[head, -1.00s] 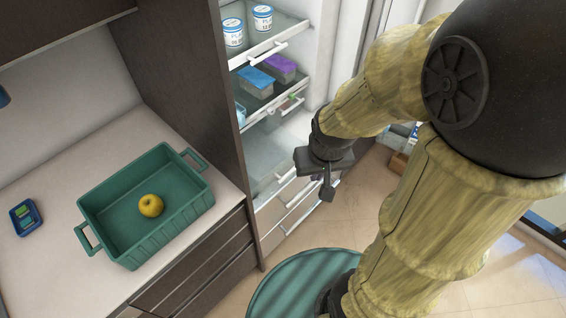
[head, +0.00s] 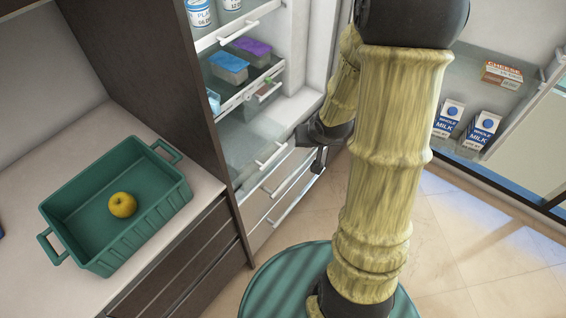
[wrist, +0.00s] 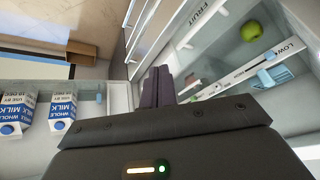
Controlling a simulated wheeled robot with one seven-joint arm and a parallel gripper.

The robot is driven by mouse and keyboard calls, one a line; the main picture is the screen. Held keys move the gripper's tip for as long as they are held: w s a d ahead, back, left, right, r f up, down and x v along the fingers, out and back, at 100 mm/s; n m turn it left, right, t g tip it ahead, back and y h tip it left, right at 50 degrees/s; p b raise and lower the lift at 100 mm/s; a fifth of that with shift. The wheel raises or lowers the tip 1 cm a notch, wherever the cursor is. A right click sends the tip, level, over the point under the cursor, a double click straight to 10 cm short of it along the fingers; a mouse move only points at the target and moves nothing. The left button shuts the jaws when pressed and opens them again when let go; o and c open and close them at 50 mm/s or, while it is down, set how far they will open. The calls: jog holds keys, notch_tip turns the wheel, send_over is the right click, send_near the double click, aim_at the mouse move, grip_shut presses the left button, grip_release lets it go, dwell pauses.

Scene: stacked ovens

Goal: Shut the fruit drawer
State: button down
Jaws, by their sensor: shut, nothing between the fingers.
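The fruit drawer shows in the wrist view as a pale front marked FRUIT (wrist: 205,15), with a white handle. A green apple (wrist: 251,30) lies behind that front. In the head view, what looks like this drawer is the clear-topped one with a white handle (head: 271,156), low in the fridge. It seems pulled out, but I cannot tell how far. My gripper (head: 318,160) is just right of the drawer fronts in the head view, partly hidden behind my arm. Its dark fingers (wrist: 158,87) are together and empty in the wrist view. I cannot tell whether they touch the drawer.
The open fridge door holds milk cartons (head: 483,128) and a cheese box (head: 501,74) at right. Shelves with tubs (head: 229,66) are above the drawer. A green basket (head: 175,200) with a yellow apple stands on the left counter. Tiled floor at lower right is clear.

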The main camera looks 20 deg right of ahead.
aim_at(276, 150)
jog(key=d+f+m+t+y+b, duration=0.2)
jog(key=f+m+t+y+b, duration=0.2)
jog(key=f, duration=0.5)
jog(key=w+d+f+m+t+y+b, duration=0.1)
jog(key=f+m+t+y+b, duration=0.3)
jog(key=f+b, duration=0.5)
jog(key=d+f+y, duration=0.1)
jog(key=y, duration=0.1)
jog(key=shift+w+d+f+t+y, duration=0.15)
jog(key=shift+f+t+y, duration=0.05)
jog(key=shift+t+y, duration=0.2)
jog(key=shift+w, duration=0.1)
jog(key=x, duration=1.4)
jog(key=shift+f, duration=0.1)
